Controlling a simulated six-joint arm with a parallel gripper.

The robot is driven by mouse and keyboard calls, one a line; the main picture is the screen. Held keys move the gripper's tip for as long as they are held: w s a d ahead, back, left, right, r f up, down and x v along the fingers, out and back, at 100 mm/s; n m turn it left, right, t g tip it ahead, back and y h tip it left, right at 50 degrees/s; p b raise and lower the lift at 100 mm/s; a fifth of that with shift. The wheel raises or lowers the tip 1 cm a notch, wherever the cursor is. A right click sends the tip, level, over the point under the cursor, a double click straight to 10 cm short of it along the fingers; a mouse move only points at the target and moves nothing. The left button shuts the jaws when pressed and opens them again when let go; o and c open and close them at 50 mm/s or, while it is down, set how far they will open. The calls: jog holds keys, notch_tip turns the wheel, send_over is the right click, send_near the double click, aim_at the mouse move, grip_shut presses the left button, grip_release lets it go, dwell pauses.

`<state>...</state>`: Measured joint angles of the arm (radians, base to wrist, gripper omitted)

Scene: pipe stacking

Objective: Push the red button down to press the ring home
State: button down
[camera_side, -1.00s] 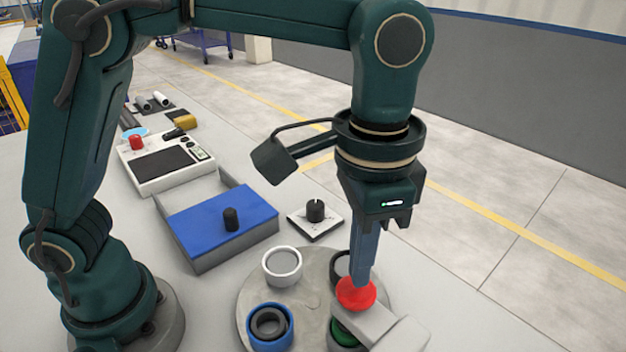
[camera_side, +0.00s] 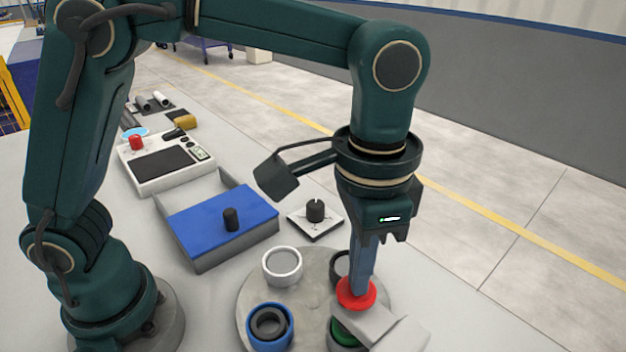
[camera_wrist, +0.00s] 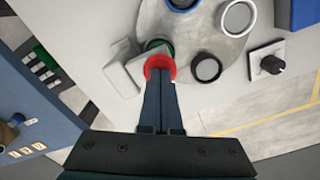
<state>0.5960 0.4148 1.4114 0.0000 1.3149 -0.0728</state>
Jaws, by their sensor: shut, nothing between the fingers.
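The red button (camera_side: 356,293) sits on top of a light grey press arm (camera_side: 385,328) at the edge of a round grey turntable (camera_side: 300,318). My gripper (camera_side: 360,284) points straight down with its fingers together and empty, its tips at the middle of the button's top. In the wrist view the red button (camera_wrist: 160,66) shows as a rim around the fingertips (camera_wrist: 161,78). A green ring (camera_side: 345,338) is under the press arm, partly hidden by it. Whether the ring is fully seated is hidden.
The turntable also carries a white ring (camera_side: 282,265), a blue ring with a dark ring inside (camera_side: 269,327), and a black ring (camera_side: 341,265) partly behind my fingers. A blue-lidded box (camera_side: 215,215), a black knob (camera_side: 315,210) and a control panel (camera_side: 165,160) stand further back.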

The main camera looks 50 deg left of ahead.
jog(key=shift+f, duration=1)
dwell(0.4)
jog(key=shift+r, duration=3.55)
